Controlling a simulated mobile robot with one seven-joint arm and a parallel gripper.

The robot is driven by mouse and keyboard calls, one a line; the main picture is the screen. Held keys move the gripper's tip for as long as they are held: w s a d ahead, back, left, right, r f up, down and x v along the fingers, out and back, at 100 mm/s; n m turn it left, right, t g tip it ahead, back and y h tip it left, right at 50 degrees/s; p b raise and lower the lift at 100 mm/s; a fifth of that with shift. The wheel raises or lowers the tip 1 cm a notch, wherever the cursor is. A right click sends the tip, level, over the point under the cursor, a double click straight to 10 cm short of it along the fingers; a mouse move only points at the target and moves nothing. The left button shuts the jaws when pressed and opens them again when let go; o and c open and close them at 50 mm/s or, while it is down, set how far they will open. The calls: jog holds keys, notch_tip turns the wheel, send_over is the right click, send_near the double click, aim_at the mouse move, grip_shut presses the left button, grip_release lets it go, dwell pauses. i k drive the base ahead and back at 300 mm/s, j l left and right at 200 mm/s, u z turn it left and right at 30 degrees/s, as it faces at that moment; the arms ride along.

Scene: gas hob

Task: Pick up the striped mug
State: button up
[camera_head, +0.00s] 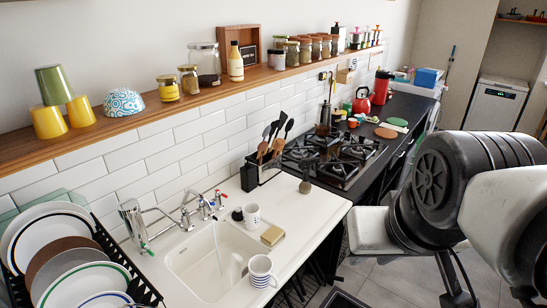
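The striped mug (260,270) is white with blue horizontal bands. It stands upright at the front right rim of the white sink (190,268), its handle toward the lower right. A second white mug (252,214) with small dark marks stands behind the sink, near the taps. My arm's large black and white links fill the right side of the picture, well apart from the striped mug. My gripper's fingers cannot be made out in this view.
A tap (190,215) stands behind the sink. A yellowish sponge (272,235) lies between the mugs. A dish rack (85,262) with plates is at left. A utensil holder (262,170) and the gas hob (335,158) are farther back. White counter right of the sponge is clear.

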aim_at(261, 266)
jog(key=i+l, duration=0.15)
jog(key=l, duration=0.2)
jog(key=i+l+u, duration=0.15)
jog(key=l, duration=0.55)
jog(key=i+l+u, duration=0.1)
jog(key=l, duration=0.25)
jog(key=i+u, duration=0.1)
jog(key=u, duration=2.45)
